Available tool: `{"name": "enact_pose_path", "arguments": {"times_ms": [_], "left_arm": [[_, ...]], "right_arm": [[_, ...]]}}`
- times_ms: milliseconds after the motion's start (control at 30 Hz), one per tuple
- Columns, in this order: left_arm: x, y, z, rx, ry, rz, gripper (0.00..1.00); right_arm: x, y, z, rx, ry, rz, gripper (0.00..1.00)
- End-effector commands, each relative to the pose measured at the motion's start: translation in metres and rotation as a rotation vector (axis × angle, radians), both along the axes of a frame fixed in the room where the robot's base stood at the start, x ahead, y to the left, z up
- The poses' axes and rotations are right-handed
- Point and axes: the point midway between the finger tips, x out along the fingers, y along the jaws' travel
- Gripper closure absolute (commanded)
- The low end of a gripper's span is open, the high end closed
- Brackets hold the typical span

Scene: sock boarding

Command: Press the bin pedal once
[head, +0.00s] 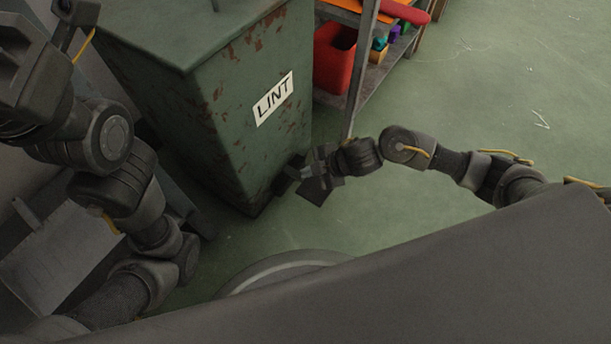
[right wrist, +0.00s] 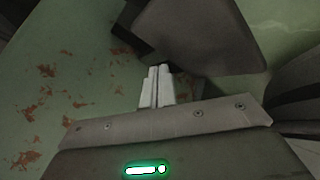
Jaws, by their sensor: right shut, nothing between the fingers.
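The bin (head: 225,110) is a tall green, rusty box with a dark green lid and a white LINT label (head: 273,98). Its scuffed green side (right wrist: 50,95) also fills the left of the right wrist view. My right gripper (head: 318,183) is low beside the bin's right lower corner. Its pale fingers (right wrist: 157,85) are together with nothing between them. A dark grey slab shows just beyond the fingertips in the right wrist view; I cannot tell whether it is the pedal or whether the fingers touch it.
A metal shelf (head: 362,70) stands behind the bin, with a red container (head: 333,62) and small coloured items. Green floor (head: 490,90) is open to the right. A grey box-like thing (head: 55,255) is at the lower left.

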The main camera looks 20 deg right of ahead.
Motion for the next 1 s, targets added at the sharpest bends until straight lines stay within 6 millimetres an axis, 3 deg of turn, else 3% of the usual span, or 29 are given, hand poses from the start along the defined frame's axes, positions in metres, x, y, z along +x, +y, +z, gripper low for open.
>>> {"name": "enact_pose_path", "arguments": {"times_ms": [1000], "left_arm": [[0.000, 0.000, -0.005, 0.000, 0.000, 0.000, 0.64]], "right_arm": [[-0.001, -0.001, -0.010, -0.002, 0.002, 0.000, 1.00]]}}
